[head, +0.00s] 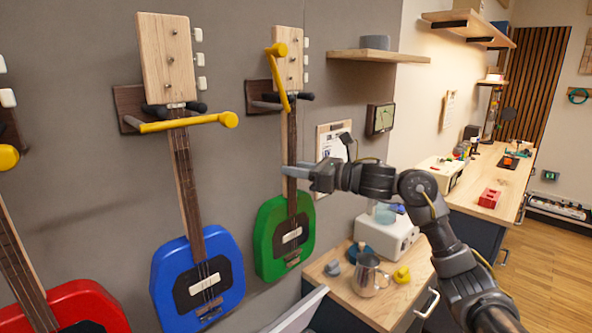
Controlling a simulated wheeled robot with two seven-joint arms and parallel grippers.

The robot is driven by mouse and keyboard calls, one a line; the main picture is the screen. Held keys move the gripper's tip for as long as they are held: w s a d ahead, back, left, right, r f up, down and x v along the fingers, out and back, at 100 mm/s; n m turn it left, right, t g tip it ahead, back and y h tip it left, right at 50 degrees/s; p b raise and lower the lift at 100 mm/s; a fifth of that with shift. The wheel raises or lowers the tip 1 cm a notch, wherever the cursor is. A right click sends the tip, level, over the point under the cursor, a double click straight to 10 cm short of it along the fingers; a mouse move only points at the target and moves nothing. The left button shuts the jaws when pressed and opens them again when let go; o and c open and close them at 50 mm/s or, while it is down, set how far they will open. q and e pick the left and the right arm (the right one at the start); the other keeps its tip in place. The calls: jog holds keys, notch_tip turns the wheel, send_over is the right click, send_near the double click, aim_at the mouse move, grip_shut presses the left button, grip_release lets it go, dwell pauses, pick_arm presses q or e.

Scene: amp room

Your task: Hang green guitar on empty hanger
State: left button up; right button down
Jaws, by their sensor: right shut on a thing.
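The green guitar (268,238) is upright against the grey wall, its wooden headstock level with a wall hanger (258,97). The hanger has dark padded prongs on either side of the upper neck and a yellow bar (279,75) tilted steeply in front. I cannot tell whether the prongs bear the guitar's weight. My right gripper (290,171) reaches in from the right and is shut on the guitar's neck, above the body. My left gripper is not in view.
A blue guitar (168,270) hangs to the left, a yellow bar across its neck. A red guitar (75,300) is at lower left. Below right, a wooden counter (345,298) holds a metal pitcher (368,277) and a white machine (388,236). A shelf (375,56) juts out at upper right.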

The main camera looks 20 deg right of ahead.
jog(key=shift+r, duration=0.25)
jog(key=c, duration=1.1)
grip_release()
jog(key=shift+s, duration=0.2)
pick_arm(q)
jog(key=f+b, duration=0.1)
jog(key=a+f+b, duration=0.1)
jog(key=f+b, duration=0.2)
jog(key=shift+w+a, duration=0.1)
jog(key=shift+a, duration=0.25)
pick_arm(e)
jog(key=v, duration=1)
jog(key=shift+s+d+f, duration=0.1)
jog(key=shift+s+d, duration=0.1)
jog(key=shift+s, duration=0.05)
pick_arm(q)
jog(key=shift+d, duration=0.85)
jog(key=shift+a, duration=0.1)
pick_arm(e)
jog(key=shift+f, duration=0.1)
